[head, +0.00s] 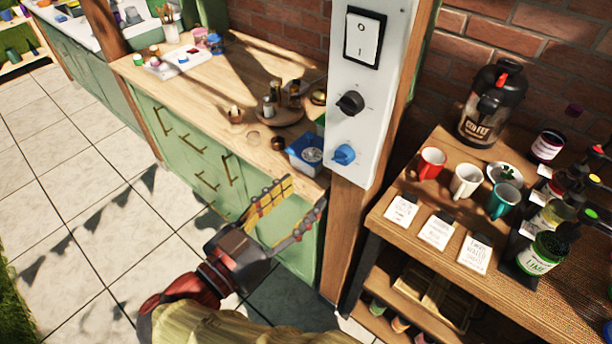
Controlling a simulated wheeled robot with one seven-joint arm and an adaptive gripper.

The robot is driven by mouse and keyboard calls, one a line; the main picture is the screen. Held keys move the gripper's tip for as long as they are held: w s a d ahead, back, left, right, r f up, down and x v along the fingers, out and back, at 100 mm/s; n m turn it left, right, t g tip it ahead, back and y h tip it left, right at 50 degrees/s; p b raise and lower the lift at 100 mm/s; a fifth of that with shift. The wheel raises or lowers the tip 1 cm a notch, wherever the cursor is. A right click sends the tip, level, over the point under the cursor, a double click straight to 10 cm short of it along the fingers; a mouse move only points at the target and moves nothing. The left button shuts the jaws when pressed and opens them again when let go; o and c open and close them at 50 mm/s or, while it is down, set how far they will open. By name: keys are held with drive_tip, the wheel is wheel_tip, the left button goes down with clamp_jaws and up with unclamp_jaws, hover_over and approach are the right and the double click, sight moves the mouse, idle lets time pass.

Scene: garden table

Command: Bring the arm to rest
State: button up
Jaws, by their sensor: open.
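My gripper (297,208) is open and empty at the lower middle of the head view. My arm reaches up to it from the bottom edge. The gripper hangs in front of the green cabinet (283,237) below the wooden counter (200,95). Its fingers point up and to the right, with yellow pads on the upper finger. A wooden post with a white switch panel (362,95) stands just to its right. I cannot tell whether the fingers are clear of the post or the cabinet.
A blue box (304,154) sits at the counter's near corner, close above the gripper. A round wooden board (285,118) holds bottles. On the right, a wooden shelf table (388,222) carries mugs, cards, jars and a dark coffee dispenser (492,105). The tiled floor (75,215) at left is clear.

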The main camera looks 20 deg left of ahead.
wheel_tip(320, 180, down, 9)
drive_tip(key=s+d+n+g+y, duration=0.15)
drive_tip(key=n+g, duration=0.25)
drive_tip(key=n, duration=0.6)
drive_tip(key=s+d+f+n+g+y+p, duration=0.2)
drive_tip(key=s+d+f+n+g, duration=0.25)
drive_tip(key=d+g, duration=0.45)
drive_tip(key=w+d+r+m+t+y+p, duration=0.1)
drive_tip(key=d+r+m, duration=0.4)
drive_tip(key=d, duration=0.5)
drive_tip(key=w+d+r+m+t+y+p, duration=0.1)
drive_tip(key=d+r+m+p, duration=0.3)
drive_tip(key=d+r, duration=0.5)
drive_tip(key=shift+w+d+r+m+y, duration=0.4)
drive_tip(key=shift+d+m+y, duration=0.35)
drive_tip(key=shift+d+m, duration=0.25)
